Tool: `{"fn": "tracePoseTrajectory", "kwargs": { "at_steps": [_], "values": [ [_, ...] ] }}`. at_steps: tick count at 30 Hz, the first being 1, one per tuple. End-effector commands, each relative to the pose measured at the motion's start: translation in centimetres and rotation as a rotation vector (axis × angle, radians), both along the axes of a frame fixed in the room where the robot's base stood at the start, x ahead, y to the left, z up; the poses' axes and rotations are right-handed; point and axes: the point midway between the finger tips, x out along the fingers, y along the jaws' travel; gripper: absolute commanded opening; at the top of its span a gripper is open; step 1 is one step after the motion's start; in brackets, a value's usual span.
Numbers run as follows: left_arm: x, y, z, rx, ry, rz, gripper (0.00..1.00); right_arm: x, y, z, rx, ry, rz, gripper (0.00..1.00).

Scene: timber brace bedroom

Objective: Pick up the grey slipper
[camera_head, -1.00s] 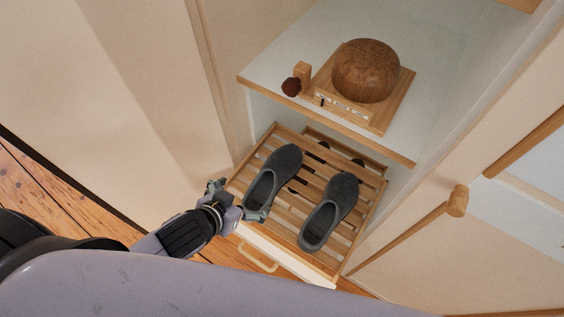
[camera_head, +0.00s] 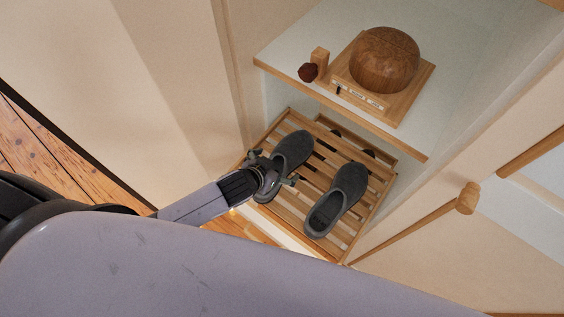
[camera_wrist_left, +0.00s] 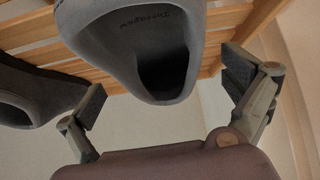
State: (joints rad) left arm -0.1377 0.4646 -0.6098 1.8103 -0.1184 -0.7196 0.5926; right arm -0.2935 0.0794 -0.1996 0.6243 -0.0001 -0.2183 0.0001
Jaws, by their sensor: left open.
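Two grey slippers lie side by side on a slatted wooden rack (camera_head: 299,204). The left slipper (camera_head: 293,150) is partly hidden by my left gripper (camera_head: 275,178), which is over its near end. The right slipper (camera_head: 337,200) is clear of the gripper. In the left wrist view, my open left gripper (camera_wrist_left: 168,98) has one finger on each side of a slipper (camera_wrist_left: 140,45), with gaps to both sides. Part of the other slipper (camera_wrist_left: 30,90) shows at the left edge. My right gripper is not in view.
A shelf (camera_head: 290,48) above the rack holds a wooden dome (camera_head: 385,60) on a wooden base, a small wooden block (camera_head: 319,60) and a dark red object (camera_head: 308,72). A cabinet wall (camera_head: 233,75) stands left of the rack. A wooden knob (camera_head: 467,197) sticks out at the right.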

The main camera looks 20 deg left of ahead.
Motion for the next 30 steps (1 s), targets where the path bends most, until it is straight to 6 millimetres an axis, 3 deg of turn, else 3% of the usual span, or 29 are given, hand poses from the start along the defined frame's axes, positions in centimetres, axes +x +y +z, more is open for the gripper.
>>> {"fn": "tracePoseTrajectory", "kwargs": {
  "at_steps": [7, 17, 30],
  "values": [
    [2.5, -0.7, -2.1, 0.0, -0.001, 0.0, 0.99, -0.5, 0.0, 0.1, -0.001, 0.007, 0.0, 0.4],
    [2.8, -0.8, -2.5, -0.001, -0.001, -0.001, 0.98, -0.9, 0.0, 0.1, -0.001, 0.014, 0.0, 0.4],
    [2.8, -0.8, -2.5, -0.001, 0.0, -0.001, 0.69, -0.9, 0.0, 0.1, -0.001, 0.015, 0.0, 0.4]
  ]
}}
